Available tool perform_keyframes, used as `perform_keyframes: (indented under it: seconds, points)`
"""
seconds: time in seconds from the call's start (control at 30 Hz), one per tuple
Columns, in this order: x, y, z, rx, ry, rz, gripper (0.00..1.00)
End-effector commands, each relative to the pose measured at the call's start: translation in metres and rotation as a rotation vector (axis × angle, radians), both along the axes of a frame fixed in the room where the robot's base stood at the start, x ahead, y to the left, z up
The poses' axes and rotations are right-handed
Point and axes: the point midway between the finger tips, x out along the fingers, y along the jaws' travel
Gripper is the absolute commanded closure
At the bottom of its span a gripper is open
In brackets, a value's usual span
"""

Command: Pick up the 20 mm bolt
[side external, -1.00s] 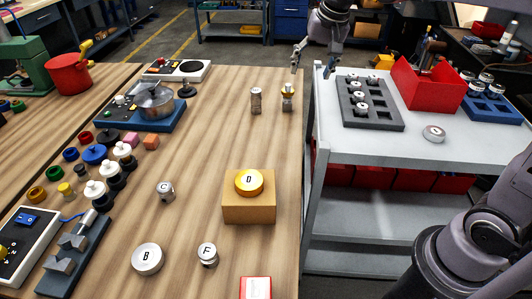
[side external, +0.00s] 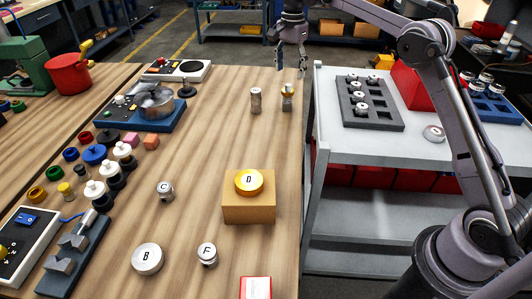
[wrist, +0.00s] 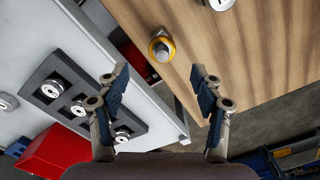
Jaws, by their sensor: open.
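No size marking is readable, so I cannot tell for certain which piece is the 20 mm bolt. A small upright silver piece with a gold-coloured part (side external: 287,97) stands near the far right edge of the wooden table. A yellow and grey piece at the table edge (wrist: 161,48) in the wrist view appears to be the same one. A plain silver cylinder (side external: 256,100) stands just left of it. My gripper (side external: 291,69) is open and empty, above and apart from the gold-and-silver piece. Its spread fingers (wrist: 160,75) show in the wrist view, with that piece ahead between them.
A grey trolley (side external: 420,148) stands right of the table across a gap. It carries a dark tray (side external: 391,122) with silver pieces and a red bin (side external: 405,85). A tan block (side external: 248,207) bears gold disc D (side external: 249,181). The table's middle is largely clear.

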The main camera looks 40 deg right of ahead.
Motion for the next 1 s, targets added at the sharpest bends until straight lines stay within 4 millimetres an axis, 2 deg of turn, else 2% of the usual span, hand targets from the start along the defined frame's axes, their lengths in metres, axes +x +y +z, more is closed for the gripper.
perform_keyframes:
  seconds: [0.3, 0.57, 0.8, 1.0]
  points:
    - [0.0, 0.0, -0.041, 0.0, -0.001, 0.002, 0.34]
    - [0.001, 0.001, -0.058, 0.0, -0.001, 0.003, 0.34]
    - [0.003, 0.002, -0.09, 0.0, -0.001, 0.003, 0.34]
    - [0.003, 0.002, -0.103, 0.0, -0.001, 0.003, 0.34]
